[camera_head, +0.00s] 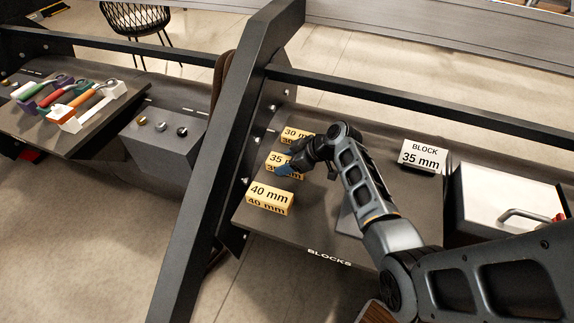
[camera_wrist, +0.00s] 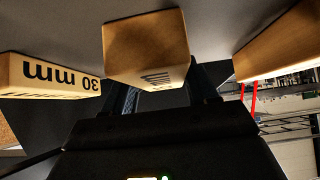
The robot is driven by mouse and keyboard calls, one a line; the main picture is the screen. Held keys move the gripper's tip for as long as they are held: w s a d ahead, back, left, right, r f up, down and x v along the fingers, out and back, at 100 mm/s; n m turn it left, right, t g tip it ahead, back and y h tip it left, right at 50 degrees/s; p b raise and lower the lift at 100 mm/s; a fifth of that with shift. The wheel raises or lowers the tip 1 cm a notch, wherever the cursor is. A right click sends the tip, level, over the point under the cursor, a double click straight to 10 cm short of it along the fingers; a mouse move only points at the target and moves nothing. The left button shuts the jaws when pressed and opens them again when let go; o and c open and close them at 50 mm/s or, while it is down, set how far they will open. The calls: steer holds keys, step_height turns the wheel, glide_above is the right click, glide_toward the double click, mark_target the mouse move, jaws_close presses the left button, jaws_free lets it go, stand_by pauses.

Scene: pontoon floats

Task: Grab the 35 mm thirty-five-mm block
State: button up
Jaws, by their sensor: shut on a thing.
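The yellow 35 mm block (camera_head: 276,159) stands in the middle of a row on the dark board, between the 30 mm block (camera_head: 291,133) and the 40 mm block (camera_head: 268,195). My gripper (camera_head: 290,163) is shut on the 35 mm block from its right side, with its blue fingers partly covering the block. In the wrist view the 35 mm block (camera_wrist: 146,48) sits centrally at the fingers, its label mostly hidden. The 30 mm block (camera_wrist: 48,76) is at left there and the 40 mm block (camera_wrist: 285,42) at right. I cannot tell any lift off the board.
A white sign reading "BLOCK 35 mm" (camera_head: 423,157) stands at the board's right rear. A white box with a handle (camera_head: 507,199) is further right. A dark slanted post (camera_head: 225,150) stands left of the blocks. Tools lie on a separate left board (camera_head: 110,125).

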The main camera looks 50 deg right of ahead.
steer(key=c, duration=0.4)
steer(key=shift+o, duration=0.2)
steer(key=shift+r, duration=0.1)
